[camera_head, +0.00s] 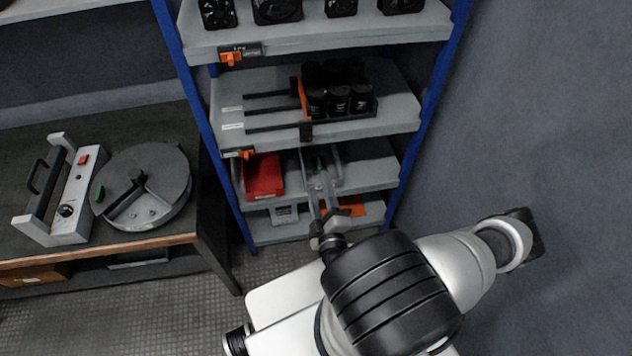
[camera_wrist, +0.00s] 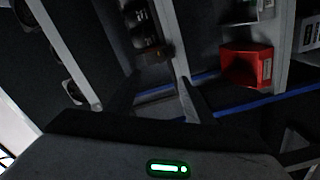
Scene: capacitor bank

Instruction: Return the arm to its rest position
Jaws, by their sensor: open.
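My arm (camera_head: 390,290) reaches from the lower right of the head view toward the blue-framed shelf rack. My gripper (camera_head: 319,188) is at its far end and overlaps the lower shelves in the picture. Its two fingers are apart, with nothing seen between them. In the wrist view my gripper (camera_wrist: 160,98) also shows with parted fingers. A red bin (camera_head: 263,176) is left of the gripper in the head view and at the upper right of the wrist view (camera_wrist: 246,66). A grey bin (camera_head: 321,160) is just behind the fingertips; whether they touch it I cannot tell.
The rack has blue posts (camera_head: 432,108). Black cylindrical parts (camera_head: 338,98) stand on a middle shelf. A workbench (camera_head: 110,245) at left carries a round grey device (camera_head: 160,178) and a control box (camera_head: 75,205). A bare wall is at right. Floor shows between bench and arm.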

